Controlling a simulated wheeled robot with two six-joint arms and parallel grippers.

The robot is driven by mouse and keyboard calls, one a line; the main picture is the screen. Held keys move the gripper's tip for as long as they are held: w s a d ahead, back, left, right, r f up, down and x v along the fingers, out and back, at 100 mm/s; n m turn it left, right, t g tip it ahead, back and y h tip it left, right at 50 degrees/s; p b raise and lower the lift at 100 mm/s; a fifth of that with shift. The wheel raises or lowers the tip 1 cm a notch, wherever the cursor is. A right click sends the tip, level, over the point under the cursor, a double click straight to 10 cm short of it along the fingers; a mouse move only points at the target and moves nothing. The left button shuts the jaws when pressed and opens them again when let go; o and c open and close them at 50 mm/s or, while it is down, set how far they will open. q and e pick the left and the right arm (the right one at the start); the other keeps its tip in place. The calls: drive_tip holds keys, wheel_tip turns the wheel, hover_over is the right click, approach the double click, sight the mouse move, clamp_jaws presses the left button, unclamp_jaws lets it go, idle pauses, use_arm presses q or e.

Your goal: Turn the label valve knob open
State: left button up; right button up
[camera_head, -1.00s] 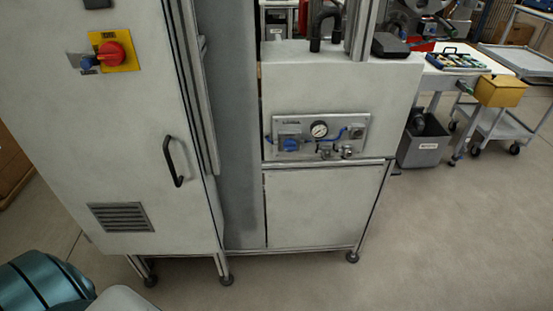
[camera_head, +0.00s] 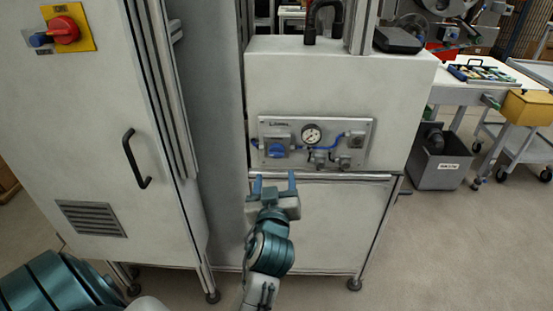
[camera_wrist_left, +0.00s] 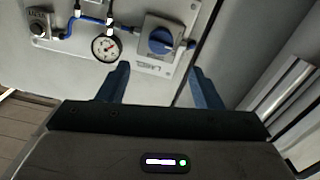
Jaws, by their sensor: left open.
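The label valve knob is a blue knob (camera_head: 277,150) on a grey square base at the left of a metal panel (camera_head: 360,128) marked LABEL. My left gripper (camera_head: 274,183) is open and empty, just below the panel in the head view, its two blue fingers pointing up toward the knob. In the left wrist view the knob (camera_wrist_left: 161,41) shows beyond the open fingers (camera_wrist_left: 158,85), apart from them. A round pressure gauge (camera_head: 312,134) sits right of the knob, with blue tubing. My right gripper is not in view.
A tall cabinet with a black handle (camera_head: 135,160) and a red switch (camera_head: 64,30) stands at the left. A grey bin (camera_head: 440,158) and a cart with a yellow box (camera_head: 527,107) are at the right. The floor between is clear.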

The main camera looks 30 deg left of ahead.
sight(276, 155)
use_arm(q)
drive_tip(key=x, duration=0.8)
drive_tip(key=shift+w+a+p, duration=0.1)
drive_tip(key=shift+a+p, duration=0.1)
drive_tip(key=shift+p, duration=0.2)
drive_tip(key=shift+x, duration=0.75)
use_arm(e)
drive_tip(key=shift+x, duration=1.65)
use_arm(q)
drive_tip(key=shift+c, duration=0.5)
drive_tip(key=c, duration=0.9)
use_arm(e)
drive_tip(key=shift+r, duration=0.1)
